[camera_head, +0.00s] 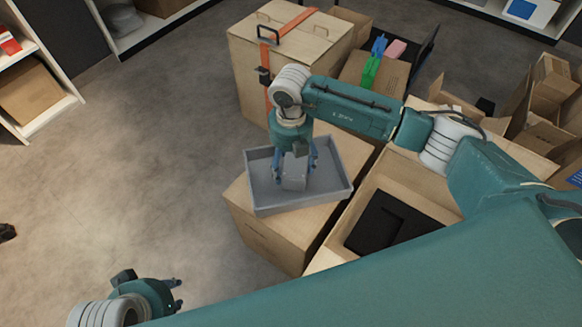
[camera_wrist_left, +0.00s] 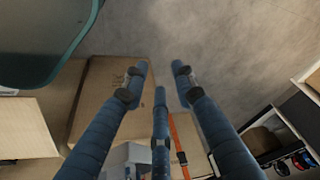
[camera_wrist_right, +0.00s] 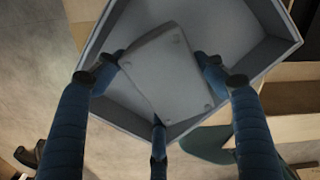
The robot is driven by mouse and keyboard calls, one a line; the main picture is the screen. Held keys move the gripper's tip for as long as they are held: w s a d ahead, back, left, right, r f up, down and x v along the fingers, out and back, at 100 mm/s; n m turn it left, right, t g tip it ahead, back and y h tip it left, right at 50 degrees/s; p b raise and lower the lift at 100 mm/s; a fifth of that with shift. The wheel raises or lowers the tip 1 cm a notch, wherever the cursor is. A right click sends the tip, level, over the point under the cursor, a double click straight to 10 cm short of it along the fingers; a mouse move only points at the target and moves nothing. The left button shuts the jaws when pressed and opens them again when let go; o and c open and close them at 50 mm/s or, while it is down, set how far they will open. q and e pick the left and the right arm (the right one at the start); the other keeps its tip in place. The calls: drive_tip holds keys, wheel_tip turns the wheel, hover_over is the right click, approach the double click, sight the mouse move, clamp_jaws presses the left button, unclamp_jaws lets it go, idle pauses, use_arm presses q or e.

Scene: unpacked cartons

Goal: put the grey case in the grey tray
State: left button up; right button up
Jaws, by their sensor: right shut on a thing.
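The grey tray (camera_head: 333,193) sits on a closed carton, a little askew. The grey case (camera_head: 294,172) is inside the tray's outline in the head view, held between the fingers of my right gripper (camera_head: 296,168). In the right wrist view the case (camera_wrist_right: 166,75) is gripped at two sides by the right gripper (camera_wrist_right: 158,72), over the tray floor (camera_wrist_right: 225,28). I cannot tell whether the case touches the floor. My left gripper (camera_head: 177,295) is empty at the lower left of the head view; its fingers stand apart in the left wrist view (camera_wrist_left: 160,75).
A tall carton with an orange strap (camera_head: 270,75) stands behind the tray. An open carton holding a black item (camera_head: 385,225) is to its right. White shelves (camera_head: 45,110) line the left. The floor at left (camera_head: 120,170) is mostly clear.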

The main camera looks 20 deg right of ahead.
drive_tip(key=shift+f, duration=0.6)
use_arm(q)
drive_tip(key=shift+w+d+t, duration=0.1)
drive_tip(key=shift+w+t, duration=0.2)
drive_tip(key=shift+w, duration=0.2)
use_arm(e)
drive_tip(key=shift+f, duration=0.1)
drive_tip(key=o, duration=1.3)
drive_tip(key=shift+c, duration=0.2)
use_arm(q)
drive_tip(key=shift+w+d+r, duration=0.15)
drive_tip(key=shift+w, duration=0.3)
